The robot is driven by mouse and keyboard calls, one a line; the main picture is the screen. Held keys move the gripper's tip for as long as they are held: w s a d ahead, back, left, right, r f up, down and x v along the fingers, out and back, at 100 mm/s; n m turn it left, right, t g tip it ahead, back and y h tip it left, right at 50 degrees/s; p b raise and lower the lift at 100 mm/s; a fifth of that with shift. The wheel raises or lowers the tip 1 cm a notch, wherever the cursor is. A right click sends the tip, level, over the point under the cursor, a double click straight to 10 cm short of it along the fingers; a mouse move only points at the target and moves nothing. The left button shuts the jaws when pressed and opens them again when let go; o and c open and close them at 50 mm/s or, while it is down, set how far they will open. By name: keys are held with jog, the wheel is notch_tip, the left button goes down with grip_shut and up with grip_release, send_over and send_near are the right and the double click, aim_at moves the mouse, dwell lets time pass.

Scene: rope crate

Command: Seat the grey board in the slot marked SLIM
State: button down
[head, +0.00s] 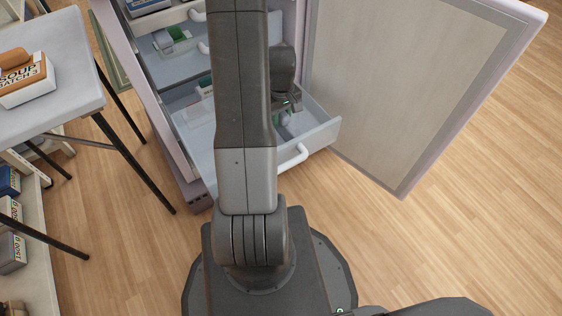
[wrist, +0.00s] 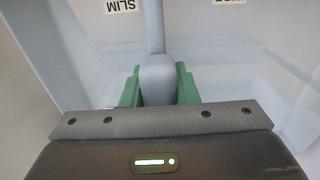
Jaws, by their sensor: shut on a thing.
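My gripper (wrist: 158,88) is low inside the open drawer, its green fingers shut on a rounded blue-grey piece (wrist: 158,80). I take this piece to be the grey board's upper part; the rest of the board is hidden. The label SLIM (wrist: 125,5) shows upside down at the top of the wrist view, left of the held piece. A narrow blue-grey upright strip (wrist: 153,25) runs up from the piece; I cannot tell whether it is board or divider. In the head view my arm hides most of the gripper (head: 287,118), and seating cannot be judged.
The open drawer (head: 325,133) has a white handle (head: 290,157). A second label (wrist: 230,1) is cut off at the wrist view's top right. The cabinet door (head: 400,90) stands open at right. A table (head: 60,110) with a soup box (head: 25,85) is at left. Floor at right is clear.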

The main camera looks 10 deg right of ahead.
jog(key=shift+f+b, duration=0.5)
jog(key=shift+f, duration=0.2)
dwell(0.4)
jog(key=c, duration=1.1)
grip_release()
jog(key=shift+o, duration=0.2)
notch_tip(320, 180, up, 14)
jog(key=p, duration=0.4)
jog(key=shift+f, duration=0.1)
